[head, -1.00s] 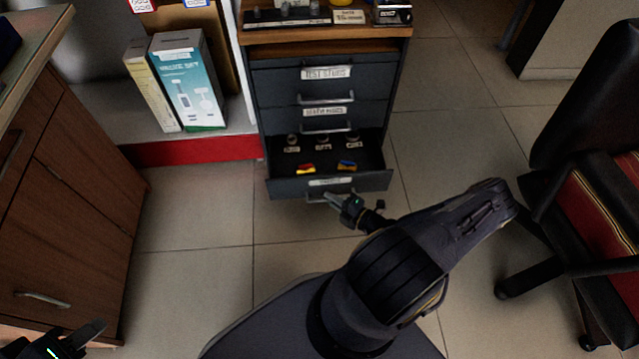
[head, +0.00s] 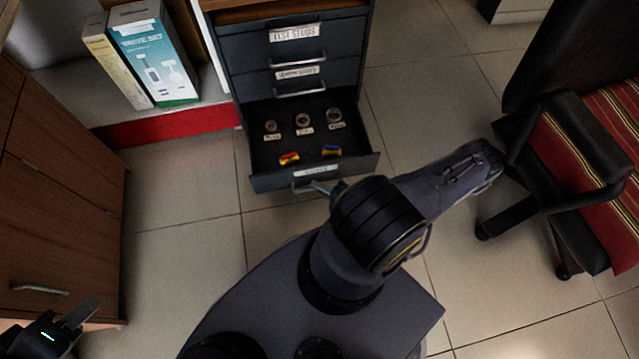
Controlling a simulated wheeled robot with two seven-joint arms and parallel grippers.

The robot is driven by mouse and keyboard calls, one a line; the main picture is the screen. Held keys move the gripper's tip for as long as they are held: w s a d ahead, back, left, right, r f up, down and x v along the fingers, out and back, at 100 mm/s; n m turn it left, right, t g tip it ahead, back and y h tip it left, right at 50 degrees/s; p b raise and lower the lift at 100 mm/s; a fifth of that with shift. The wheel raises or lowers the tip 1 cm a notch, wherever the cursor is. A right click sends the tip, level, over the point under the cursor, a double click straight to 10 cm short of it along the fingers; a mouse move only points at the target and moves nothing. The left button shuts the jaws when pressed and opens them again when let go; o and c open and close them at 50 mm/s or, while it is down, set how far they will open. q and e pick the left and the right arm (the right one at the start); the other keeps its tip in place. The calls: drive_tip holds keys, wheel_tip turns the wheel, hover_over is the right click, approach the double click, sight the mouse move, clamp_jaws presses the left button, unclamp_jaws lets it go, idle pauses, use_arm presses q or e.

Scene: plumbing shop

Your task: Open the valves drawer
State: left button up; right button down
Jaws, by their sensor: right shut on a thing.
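The valves drawer (head: 264,182) is the bottom drawer of the dark cabinet, and it stands pulled well out.
The upper drawers, one labelled test studs (head: 294,33), are closed. A brown wooden cabinet (head: 60,200) stands at left. A black chair with a striped seat (head: 590,150) stands at right. A valve set box (head: 153,55) sits on a shelf. Tiled floor (head: 190,200) is clear between.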

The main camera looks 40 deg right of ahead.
drive_tip(key=c, duration=1.5)
unclamp_jaws()
drive_tip(key=p+v, duration=0.1)
drive_tip(key=v, duration=0.6)
drive_tip(key=shift+s+d+r, duration=0.1)
drive_tip(key=shift+s+d, duration=0.05)
drive_tip(key=shift+s, duration=0.25)
drive_tip(key=shift+r, duration=0.1)
